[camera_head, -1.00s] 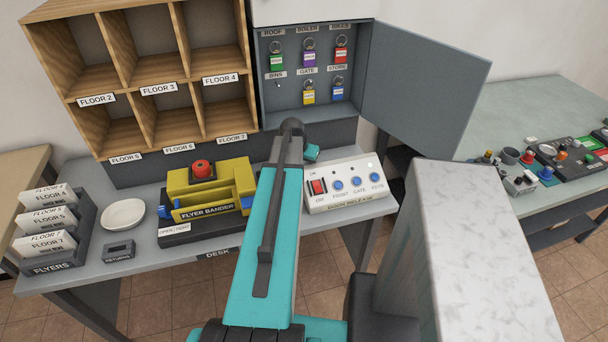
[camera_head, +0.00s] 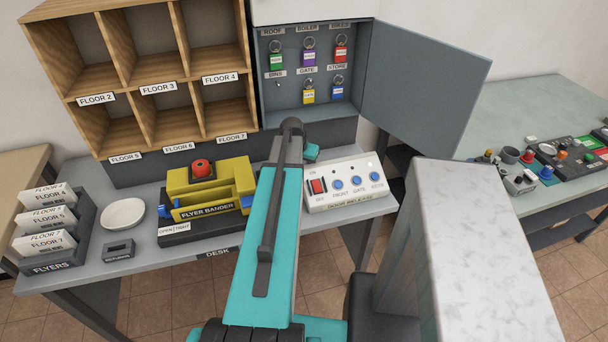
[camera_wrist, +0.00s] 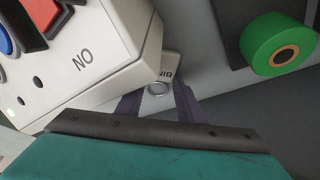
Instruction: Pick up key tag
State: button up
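A small pale tag (camera_wrist: 170,68) lies flat on the desk in the wrist view. Its upside-down lettering reads in part "BIN", and a round metal ring or hole (camera_wrist: 158,88) shows at its near end. My gripper (camera_wrist: 158,103) is over this near end, with its two dark fingers apart, one on each side. I cannot tell whether they touch the tag. In the head view my own arm hides the gripper and this tag. Other coloured key tags, such as a yellow one (camera_head: 308,93), hang in the open key cabinet (camera_head: 312,116); the BINS hook is empty.
The white door-release box (camera_wrist: 110,75) stands close to the left of my gripper in the wrist view and also shows in the head view (camera_head: 345,187). A green roll (camera_wrist: 279,44) is at the right. The flyer bander (camera_head: 210,190) sits on the desk (camera_head: 140,262).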

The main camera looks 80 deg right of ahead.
jog(key=shift+r, duration=0.1)
jog(key=shift+c, duration=0.5)
notch_tip(320, 180, up, 18)
jog(key=b, duration=0.2)
dwell(0.5)
dwell(0.6)
